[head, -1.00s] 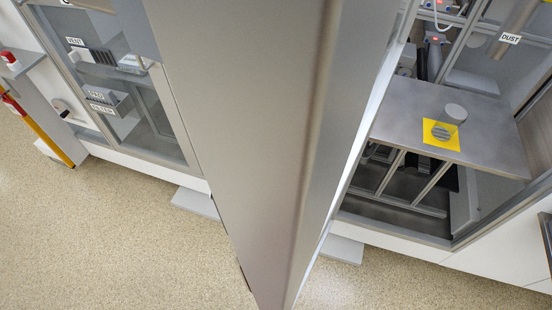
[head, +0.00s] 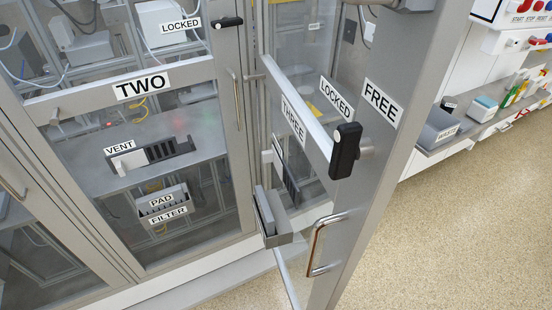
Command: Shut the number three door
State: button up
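The number three door (head: 350,240) stands open in the head view, swung out from the cabinet toward me. Its crossbar carries the label THREE (head: 293,121). A black latch handle (head: 345,150) sits on the door's frame between the labels LOCKED (head: 336,97) and FREE (head: 382,103). A metal pull handle (head: 318,245) is lower on the same frame. The door's lower edge runs out of the picture. My gripper is not in view.
Door TWO (head: 142,85) to the left is closed, with its own black latch (head: 228,22) and pull handle (head: 237,100). A bin (head: 272,225) shows beside the open door. A shelf with small items (head: 485,108) stands at the right. The speckled floor (head: 470,230) there is clear.

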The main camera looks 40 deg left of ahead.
aim_at(415, 44)
jog(key=u, duration=2.25)
jog(key=k, duration=0.55)
jog(key=u, duration=0.95)
jog(key=k, duration=0.75)
jog(key=u, duration=1.1)
jog(key=i, duration=1.1)
jog(key=z, duration=0.5)
jog(key=i, duration=0.75)
jog(key=z, duration=1.25)
jog(key=i, duration=0.35)
jog(key=z, duration=0.3)
